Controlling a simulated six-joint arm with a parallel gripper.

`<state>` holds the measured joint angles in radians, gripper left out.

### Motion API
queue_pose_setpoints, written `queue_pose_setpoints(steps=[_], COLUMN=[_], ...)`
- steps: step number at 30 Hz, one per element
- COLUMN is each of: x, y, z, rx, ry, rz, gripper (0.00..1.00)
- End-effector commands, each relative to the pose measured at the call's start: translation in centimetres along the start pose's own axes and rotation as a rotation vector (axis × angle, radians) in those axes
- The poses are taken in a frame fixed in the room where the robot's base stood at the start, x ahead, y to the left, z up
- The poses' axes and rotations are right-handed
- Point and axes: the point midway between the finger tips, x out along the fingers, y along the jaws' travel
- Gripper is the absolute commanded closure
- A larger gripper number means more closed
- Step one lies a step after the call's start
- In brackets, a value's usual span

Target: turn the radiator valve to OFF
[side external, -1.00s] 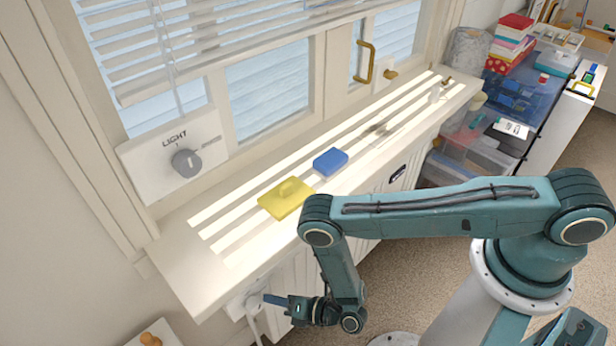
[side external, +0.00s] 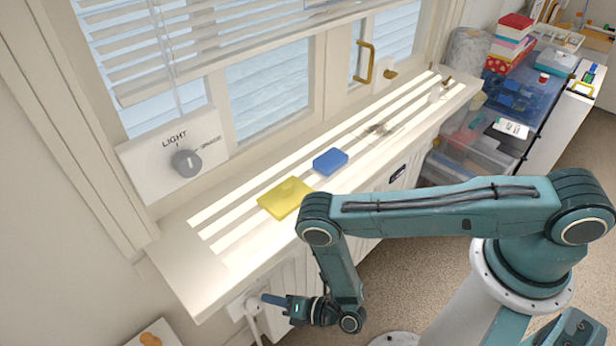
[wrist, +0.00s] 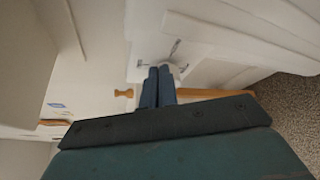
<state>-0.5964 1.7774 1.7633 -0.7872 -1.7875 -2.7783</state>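The white radiator valve (side external: 238,306) shows at the lower left of the radiator in the side view, with a white pipe running down from it. In the wrist view a pale rounded part (wrist: 179,71), seemingly the valve, sits on a white panel with small dark marks, just beyond my fingertips. My gripper (side external: 266,299) points left at the valve in the side view, its blue fingertips close to it. In the wrist view the two fingers of my gripper (wrist: 159,70) lie side by side, shut, with nothing visible between them. Whether they touch the valve is unclear, and its setting is unreadable.
The window sill (side external: 190,270) overhangs the valve. A yellow block (side external: 286,198) and a blue block (side external: 330,162) lie on it. A LIGHT dial (side external: 187,163) is on the wall. A wooden knob (wrist: 124,93) shows left of my fingers. Storage boxes (side external: 490,125) stand far right.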

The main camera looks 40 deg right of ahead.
Motion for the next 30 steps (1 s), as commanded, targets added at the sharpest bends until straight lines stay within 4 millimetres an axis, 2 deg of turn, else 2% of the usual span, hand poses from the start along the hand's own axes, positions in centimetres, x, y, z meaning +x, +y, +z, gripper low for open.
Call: queue_pose_setpoints(steps=[22, 30], x=[-0.5, -2.1], y=[0.1, 0.1], z=[0.5, -0.5], rx=[0.001, 0.001], ry=[0.003, 0.006], rz=[0.001, 0.001], gripper=[1.0, 1.0])
